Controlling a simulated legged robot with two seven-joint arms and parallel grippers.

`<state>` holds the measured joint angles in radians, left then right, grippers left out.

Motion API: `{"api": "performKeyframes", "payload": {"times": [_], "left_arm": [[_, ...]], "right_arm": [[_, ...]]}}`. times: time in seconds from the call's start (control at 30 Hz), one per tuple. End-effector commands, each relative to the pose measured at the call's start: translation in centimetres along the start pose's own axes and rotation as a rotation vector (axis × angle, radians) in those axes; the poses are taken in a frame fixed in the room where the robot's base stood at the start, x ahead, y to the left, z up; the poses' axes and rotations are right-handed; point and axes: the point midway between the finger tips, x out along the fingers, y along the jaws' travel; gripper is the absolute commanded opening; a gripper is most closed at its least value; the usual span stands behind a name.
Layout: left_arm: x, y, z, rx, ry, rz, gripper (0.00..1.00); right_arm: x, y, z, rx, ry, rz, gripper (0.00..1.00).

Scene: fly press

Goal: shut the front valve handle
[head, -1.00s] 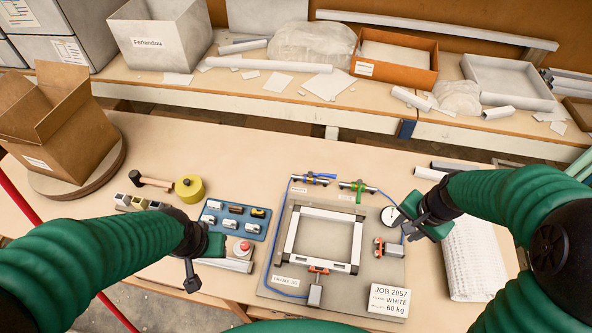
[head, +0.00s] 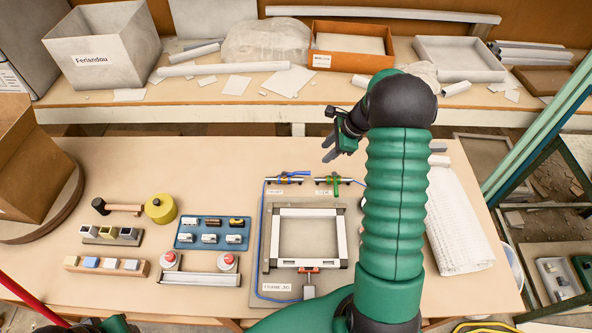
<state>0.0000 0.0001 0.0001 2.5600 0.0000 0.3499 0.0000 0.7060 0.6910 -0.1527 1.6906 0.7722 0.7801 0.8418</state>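Two small valves sit at the back edge of the grey fixture plate (head: 268,232). My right arm hides the plate's right side. My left gripper is below the frame's lower left edge.
A white frame (head: 308,212) is on the plate with a red clamp (head: 309,269) in front. A blue tray (head: 213,233), two red buttons, a mallet (head: 118,207) and a yellow roll (head: 160,208) are to the left. White mesh (head: 459,220) lies right.

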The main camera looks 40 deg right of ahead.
Motion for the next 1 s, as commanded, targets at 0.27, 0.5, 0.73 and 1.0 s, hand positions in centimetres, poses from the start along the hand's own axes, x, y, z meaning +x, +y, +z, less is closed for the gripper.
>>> {"api": "performKeyframes", "payload": {"times": [0.27, 0.5, 0.73, 1.0], "left_arm": [[-0.6, 0.0, -0.1, 0.000, 0.000, 0.000, 0.36], [-1.0, 0.0, -0.2, 0.000, 0.000, 0.000, 0.36], [-1.2, 0.0, -0.3, 0.000, 0.000, 0.000, 0.36], [-1.2, 0.0, -0.3, 0.000, 0.000, 0.000, 0.36]], "right_arm": [[6.7, 0.1, 0.1, -0.002, -0.001, 0.007, 0.37], [12.7, 0.2, 0.1, -0.003, 0.000, 0.006, 0.37], [15.7, 0.1, 0.1, -0.005, 0.001, 0.003, 0.37], [16.0, 0.1, 0.1, -0.005, 0.001, 0.002, 0.37]]}}
